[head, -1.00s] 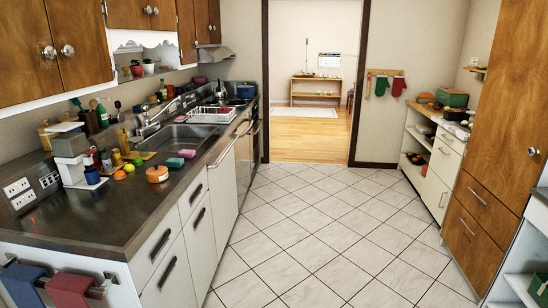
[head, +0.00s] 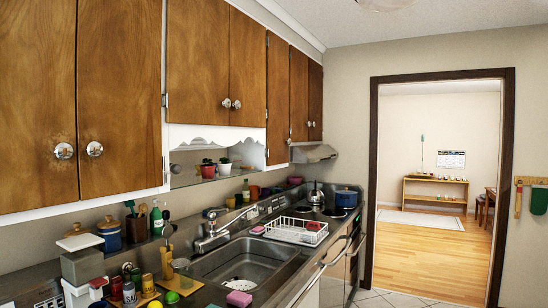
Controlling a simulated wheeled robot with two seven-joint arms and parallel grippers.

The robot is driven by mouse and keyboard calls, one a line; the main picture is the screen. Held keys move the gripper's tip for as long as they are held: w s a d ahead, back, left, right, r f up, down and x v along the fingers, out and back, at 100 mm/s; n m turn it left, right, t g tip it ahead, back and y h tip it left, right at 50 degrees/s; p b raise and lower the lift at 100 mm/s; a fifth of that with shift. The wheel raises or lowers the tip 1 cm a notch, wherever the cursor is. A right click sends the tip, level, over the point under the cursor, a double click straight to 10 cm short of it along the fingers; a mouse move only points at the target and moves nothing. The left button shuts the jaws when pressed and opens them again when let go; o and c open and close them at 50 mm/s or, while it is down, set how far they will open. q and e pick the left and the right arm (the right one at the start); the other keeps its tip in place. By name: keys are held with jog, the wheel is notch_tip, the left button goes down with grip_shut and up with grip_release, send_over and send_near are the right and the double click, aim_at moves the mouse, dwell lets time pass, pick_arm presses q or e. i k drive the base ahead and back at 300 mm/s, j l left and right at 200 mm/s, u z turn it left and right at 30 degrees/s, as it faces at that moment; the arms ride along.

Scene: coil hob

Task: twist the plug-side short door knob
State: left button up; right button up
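A pair of short wooden doors hangs above the sink. The left short door (head: 196,66) has a round metal knob (head: 226,103) at its lower right corner, on the side toward where the wall sockets stood earlier. The right short door (head: 248,72) has its own knob (head: 237,105) close beside it. Both doors look shut. The sockets are out of view. Neither of my grippers is in view.
Taller wooden doors (head: 118,90) with two knobs hang at the left, and narrow ones (head: 278,100) at the right. A doorway (head: 440,180) opens at right.

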aim_at(227, 103)
jog(key=i+l+u, duration=0.6)
jog(key=i+l, duration=0.15)
jog(key=l, duration=0.1)
